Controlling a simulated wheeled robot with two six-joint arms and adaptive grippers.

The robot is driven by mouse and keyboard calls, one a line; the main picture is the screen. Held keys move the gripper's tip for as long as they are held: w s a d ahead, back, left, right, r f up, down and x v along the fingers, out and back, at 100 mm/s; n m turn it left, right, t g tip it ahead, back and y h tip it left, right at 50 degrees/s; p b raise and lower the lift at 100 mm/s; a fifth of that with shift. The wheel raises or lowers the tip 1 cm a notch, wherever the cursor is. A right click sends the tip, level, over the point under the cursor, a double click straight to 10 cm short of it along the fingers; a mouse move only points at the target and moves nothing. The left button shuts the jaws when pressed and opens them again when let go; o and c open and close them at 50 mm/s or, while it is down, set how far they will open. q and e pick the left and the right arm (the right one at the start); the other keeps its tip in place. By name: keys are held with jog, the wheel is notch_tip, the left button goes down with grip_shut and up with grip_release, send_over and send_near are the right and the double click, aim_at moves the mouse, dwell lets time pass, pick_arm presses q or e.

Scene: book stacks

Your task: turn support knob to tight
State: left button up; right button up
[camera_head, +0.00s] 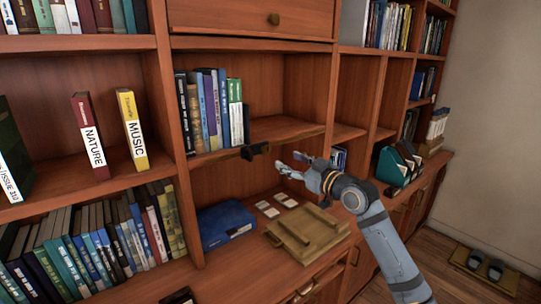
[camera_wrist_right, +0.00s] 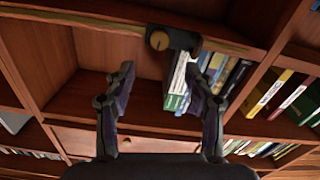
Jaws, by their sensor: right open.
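The support knob (camera_wrist_right: 158,40) is a round brass-coloured knob on a dark bracket (camera_wrist_right: 184,42) at the shelf edge, at the top middle of the wrist view. In the head view the dark bracket (camera_head: 255,150) sits under the front edge of the middle shelf; the knob's face is too small to make out there. My right gripper (camera_head: 290,163) is open and empty, just right of and slightly below the bracket. In the wrist view its two fingers (camera_wrist_right: 160,75) stand apart, with the knob beyond their tips, and no contact shows. My left gripper is not in view.
Books (camera_head: 212,110) stand on the shelf left of the bracket. Below are a wooden box (camera_head: 306,232), a blue box (camera_head: 224,224) and several white cards (camera_head: 270,206). The shelf bay (camera_head: 285,128) right of the books is empty. A drawer (camera_head: 245,18) is above.

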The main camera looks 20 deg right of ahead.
aim_at(267, 151)
jog(key=p+x, duration=0.3)
jog(key=x, duration=0.6)
jog(key=shift+w+a+f, duration=0.1)
jog(key=shift+w+a, duration=0.05)
jog(key=shift+w, duration=0.2)
jog(key=shift+w+a+f, duration=0.1)
jog(key=shift+w, duration=0.25)
grip_shut()
